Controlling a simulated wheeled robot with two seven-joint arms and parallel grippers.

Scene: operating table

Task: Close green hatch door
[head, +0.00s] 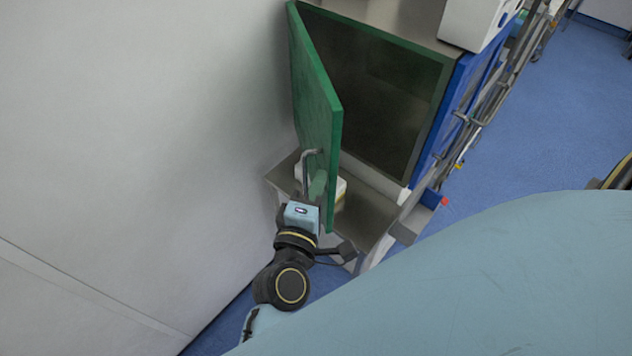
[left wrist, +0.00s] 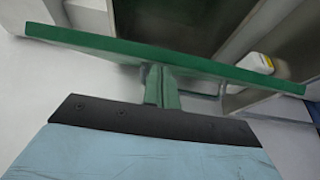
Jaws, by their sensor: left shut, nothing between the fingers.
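The green hatch door (head: 316,100) stands open, swung out from the cabinet toward the left wall. Its metal handle (head: 306,172) is on the outer face near the free edge. In the left wrist view the door (left wrist: 150,57) crosses the picture as a green slab. My left gripper (head: 317,184) is at the door's outer side, beside the handle, with green fingers. In the left wrist view its fingers (left wrist: 161,88) are together and empty, reaching to the door's face; whether they touch it I cannot tell. My right gripper is not in view.
The cabinet's dark opening (head: 375,90) has a green frame. A metal shelf (head: 365,212) sits below it, with a white container (left wrist: 270,70) on it. The wall (head: 130,130) is close on the left. Metal rails (head: 480,110) run along the cabinet's right side.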

